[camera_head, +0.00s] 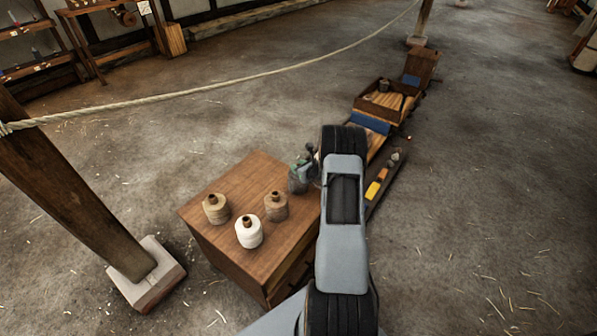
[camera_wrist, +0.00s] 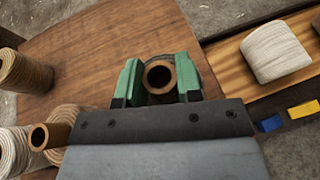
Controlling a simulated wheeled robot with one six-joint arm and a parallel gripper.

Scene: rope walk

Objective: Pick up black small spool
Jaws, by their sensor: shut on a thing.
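The black small spool (camera_head: 297,185) is a dark grey-black spool at the right edge of the wooden table top in the head view. In the wrist view its brown hollow core (camera_wrist: 159,77) stands between the two green fingers, and its dark body shows only as a sliver behind them. My gripper (camera_head: 304,167) is shut on this spool from above; the fingers also show in the wrist view (camera_wrist: 158,80), one on each side of the core. The fingers hide most of the spool. I cannot tell whether its base touches the table.
A tan spool (camera_head: 216,209), a white spool (camera_head: 249,232) and a brown spool (camera_head: 276,206) stand on the wooden table (camera_head: 215,183). A long rack with trays (camera_head: 378,118) lies beyond. A rope (camera_head: 200,95) stretches across, by a wooden post (camera_head: 75,205). Floor at right is clear.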

